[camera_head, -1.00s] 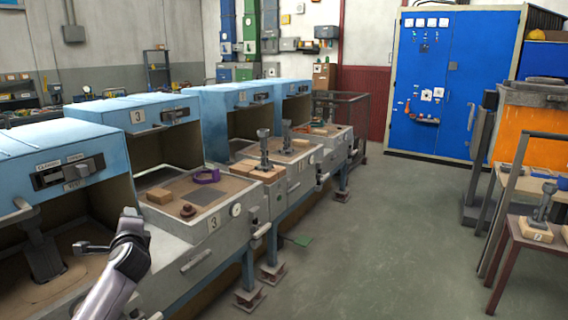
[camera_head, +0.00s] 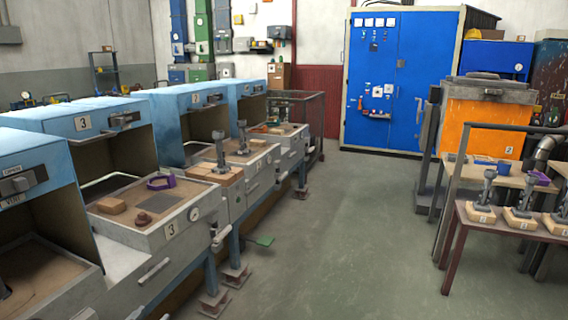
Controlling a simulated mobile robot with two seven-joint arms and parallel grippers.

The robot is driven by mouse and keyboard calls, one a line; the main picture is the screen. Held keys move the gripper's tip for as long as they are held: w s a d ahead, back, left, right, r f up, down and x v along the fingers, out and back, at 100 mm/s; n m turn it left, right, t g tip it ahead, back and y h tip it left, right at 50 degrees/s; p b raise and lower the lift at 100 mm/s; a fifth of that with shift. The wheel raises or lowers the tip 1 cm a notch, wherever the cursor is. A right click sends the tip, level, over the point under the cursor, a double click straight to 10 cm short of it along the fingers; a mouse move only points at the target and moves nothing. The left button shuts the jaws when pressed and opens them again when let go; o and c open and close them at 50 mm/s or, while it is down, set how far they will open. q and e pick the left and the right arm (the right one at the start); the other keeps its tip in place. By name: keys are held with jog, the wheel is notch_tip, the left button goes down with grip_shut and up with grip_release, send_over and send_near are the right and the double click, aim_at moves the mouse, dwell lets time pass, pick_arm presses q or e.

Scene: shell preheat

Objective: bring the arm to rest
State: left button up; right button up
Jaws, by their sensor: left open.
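Only a small dark part of my left gripper (camera_head: 4,288) shows at the left picture edge, over the brown bed of the nearest blue-hooded station (camera_head: 35,175). Its jaws are open, and I see nothing held in them. The rest of my left arm is outside the picture. My right gripper and arm are not in view.
Blue-hooded stations stand in a row at left. Station 3's tray (camera_head: 190,217) bears a tan block (camera_head: 111,206) and a purple ring (camera_head: 160,183). A table (camera_head: 500,238) with several posts on blocks stands right. The grey floor (camera_head: 340,250) between is clear.

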pick_arm(q)
jog(key=s+d+f+g, duration=0.1)
jog(key=s+d+f, duration=0.2)
jog(key=s, duration=0.5)
jog(key=s+d+f+g+h, duration=0.1)
jog(key=s+d+f+g, duration=0.1)
jog(key=s+f, duration=0.3)
jog(key=s+d+f+n+g, duration=0.1)
jog(key=s+d+f, duration=0.3)
jog(key=s, duration=0.9)
jog(key=shift+s+h, duration=0.15)
jog(key=shift+h, duration=0.15)
jog(key=shift+f, duration=0.1)
jog(key=shift+c, duration=0.8)
